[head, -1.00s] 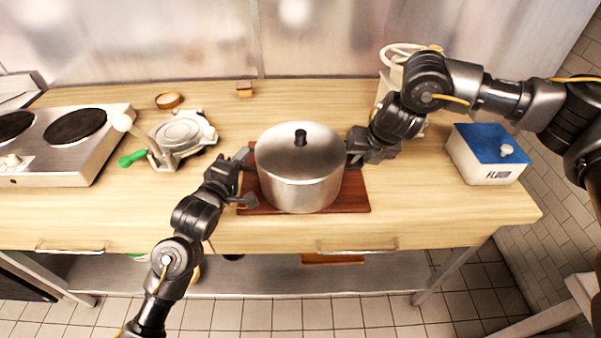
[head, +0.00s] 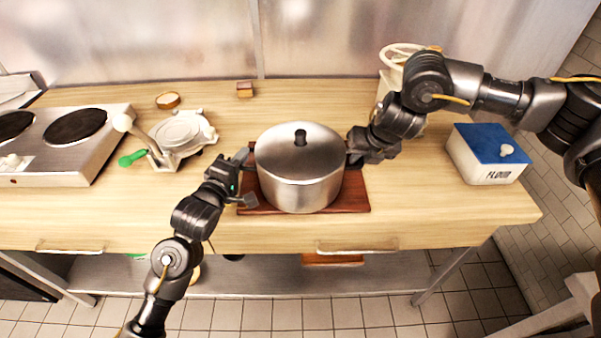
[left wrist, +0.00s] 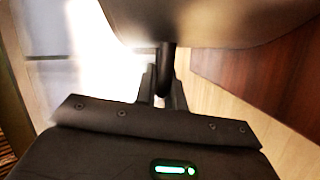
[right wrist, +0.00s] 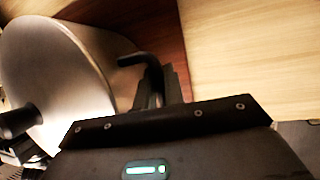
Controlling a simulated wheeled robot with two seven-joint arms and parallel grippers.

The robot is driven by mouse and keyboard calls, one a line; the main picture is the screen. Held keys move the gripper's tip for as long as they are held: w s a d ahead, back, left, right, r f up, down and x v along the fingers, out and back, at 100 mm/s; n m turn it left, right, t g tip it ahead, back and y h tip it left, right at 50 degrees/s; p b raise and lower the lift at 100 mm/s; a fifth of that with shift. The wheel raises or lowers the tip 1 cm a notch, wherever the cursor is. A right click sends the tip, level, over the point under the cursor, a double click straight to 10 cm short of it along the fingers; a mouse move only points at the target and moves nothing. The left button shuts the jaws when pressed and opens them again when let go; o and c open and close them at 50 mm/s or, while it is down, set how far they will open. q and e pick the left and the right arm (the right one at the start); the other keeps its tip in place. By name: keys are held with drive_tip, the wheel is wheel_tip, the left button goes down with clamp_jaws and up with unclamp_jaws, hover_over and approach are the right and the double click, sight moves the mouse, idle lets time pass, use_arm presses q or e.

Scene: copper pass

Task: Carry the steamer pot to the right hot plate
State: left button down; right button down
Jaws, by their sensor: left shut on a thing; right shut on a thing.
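The steamer pot (head: 300,185) is a silver lidded pot with a black knob, upright over a reddish-brown board (head: 352,203) in the middle of the counter. My left gripper (head: 244,178) is at its left side; in the left wrist view its fingers (left wrist: 163,90) are shut on a dark side handle (left wrist: 165,58). My right gripper (head: 352,150) is at its right side; in the right wrist view its fingers (right wrist: 160,90) are shut on the other dark handle (right wrist: 135,60). The right hot plate (head: 76,126) is a dark disc on the silver cooker at the left. Whether the pot touches the board is unclear.
A cream press (head: 180,135) and a green-handled tool (head: 132,158) lie between cooker and pot. A round wooden item (head: 168,100) and a small wooden block (head: 244,89) lie behind. A blue-lidded flour box (head: 487,155) stands right. The counter's front strip is clear.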

use_arm(q)
drive_tip(key=shift+r, duration=0.1)
use_arm(e)
drive_tip(key=shift+w+r, duration=0.1)
drive_tip(key=shift+r, duration=0.1)
